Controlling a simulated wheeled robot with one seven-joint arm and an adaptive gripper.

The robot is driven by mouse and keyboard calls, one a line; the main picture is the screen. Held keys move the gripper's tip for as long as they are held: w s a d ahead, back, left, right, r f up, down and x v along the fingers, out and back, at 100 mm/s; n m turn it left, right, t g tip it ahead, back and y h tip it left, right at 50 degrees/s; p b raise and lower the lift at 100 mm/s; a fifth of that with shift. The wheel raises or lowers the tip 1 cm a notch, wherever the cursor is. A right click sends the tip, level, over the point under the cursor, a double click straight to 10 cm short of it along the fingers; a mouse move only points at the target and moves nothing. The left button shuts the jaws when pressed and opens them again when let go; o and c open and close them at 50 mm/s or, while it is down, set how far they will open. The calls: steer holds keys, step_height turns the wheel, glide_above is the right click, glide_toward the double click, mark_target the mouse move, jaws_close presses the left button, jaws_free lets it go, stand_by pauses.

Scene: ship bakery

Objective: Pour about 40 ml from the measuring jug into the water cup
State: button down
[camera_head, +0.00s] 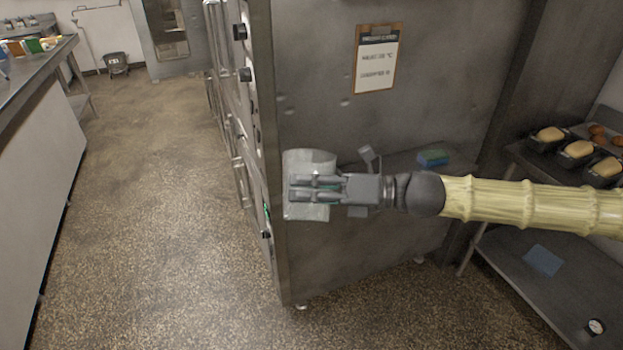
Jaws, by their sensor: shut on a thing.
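A pale translucent vessel, which looks like the measuring jug (310,160), is in front of the steel cabinet near the middle of the view. My gripper (308,187) reaches in from the right and is shut on the jug. The fingers cover the middle of the jug. I cannot make out the liquid level or any marks on it. I cannot pick out the water cup in this view.
A tall steel cabinet (400,120) with a clipboard notice (377,60) stands behind my gripper. A rack at right holds loaf tins (548,145) and a blue cloth (543,261). A counter (30,80) stands left; the floor between is clear.

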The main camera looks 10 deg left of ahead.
mark_target(303, 219)
steer(key=shift+s+f+n+b, duration=0.15)
steer(key=shift+f+n+b, duration=0.25)
steer(key=shift+f+b, duration=0.35)
steer(key=shift+s+d+f+n+b, duration=0.1)
steer(key=shift+s+f+n+b, duration=0.15)
steer(key=shift+n+b, duration=0.6)
steer(key=shift+s+f+b, duration=0.15)
steer(key=shift+b, duration=0.2)
steer(key=f+n+b, duration=0.1)
steer(key=b, duration=0.1)
steer(key=s+f+n+b, duration=0.1)
steer(key=f, duration=0.1)
steer(key=shift+s+d+f+b, duration=0.1)
steer(key=shift+s+f+b, duration=0.05)
steer(key=shift+b, duration=0.25)
step_height(303, 219, down, 8)
steer(key=s+n+b, duration=0.1)
steer(key=n+b, duration=0.4)
steer(key=b, duration=0.5)
steer(key=shift+t, duration=0.3)
